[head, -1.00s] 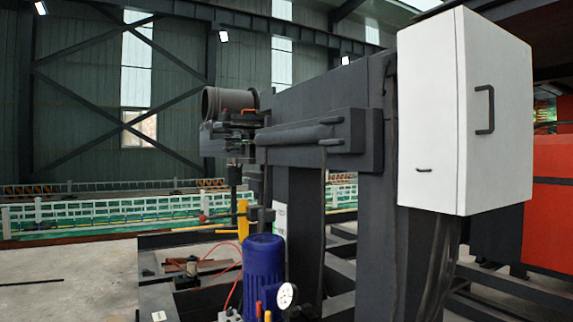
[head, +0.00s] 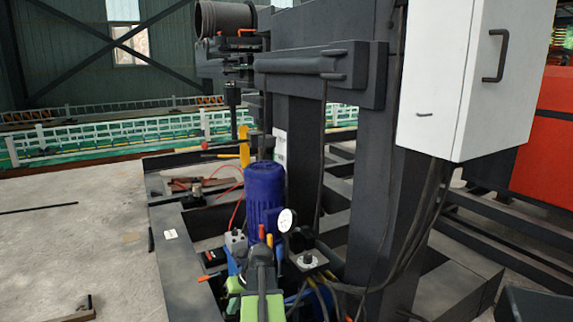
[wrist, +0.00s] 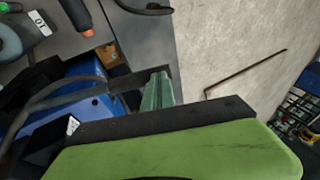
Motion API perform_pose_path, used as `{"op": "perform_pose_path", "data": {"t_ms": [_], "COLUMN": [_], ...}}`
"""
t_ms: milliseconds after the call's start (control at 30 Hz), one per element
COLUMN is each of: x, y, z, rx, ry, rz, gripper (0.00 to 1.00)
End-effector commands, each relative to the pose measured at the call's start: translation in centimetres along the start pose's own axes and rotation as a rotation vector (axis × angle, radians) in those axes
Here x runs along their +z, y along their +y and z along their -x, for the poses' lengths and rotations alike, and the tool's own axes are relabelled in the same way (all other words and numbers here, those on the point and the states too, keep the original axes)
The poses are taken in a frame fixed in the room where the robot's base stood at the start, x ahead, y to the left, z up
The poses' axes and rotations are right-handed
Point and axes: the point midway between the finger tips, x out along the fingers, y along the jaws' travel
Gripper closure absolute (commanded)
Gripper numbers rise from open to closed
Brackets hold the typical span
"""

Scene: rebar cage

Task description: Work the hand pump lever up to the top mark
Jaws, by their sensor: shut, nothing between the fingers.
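A blue motor (head: 264,190) with a white round gauge (head: 286,220) stands on the machine's low frame in the head view. Two short orange-tipped handles (head: 265,238) stand just in front of it. I cannot tell which part is the hand pump lever, and I make out no top mark. My gripper (head: 262,306), with green pads, is at the bottom of the head view, in front of the motor, shut and empty. In the wrist view a green pad with a black edge (wrist: 180,150) fills the bottom. An orange-tipped dark handle (wrist: 77,15) lies beyond it, apart from it.
A white cabinet (head: 450,85) and dark column (head: 370,200) stand to the right. A dark horizontal beam (head: 310,66) crosses above the motor. Cables hang below the cabinet. The low dark frame (head: 160,235) edges the work area, with open concrete floor (head: 80,230) left of it.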

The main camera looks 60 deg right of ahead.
Motion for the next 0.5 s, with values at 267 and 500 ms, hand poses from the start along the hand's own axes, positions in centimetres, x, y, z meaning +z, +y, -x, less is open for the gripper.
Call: {"op": "perform_pose_path", "data": {"t_ms": [267, 500], "x": [-1.2, -2.0], "y": [-0.3, -0.3], "z": [4.4, 7.6], "rx": [0.0, 0.0], "ry": [0.001, 0.001], "rz": [0.0, -0.001], "gripper": [1.0, 1.0]}}
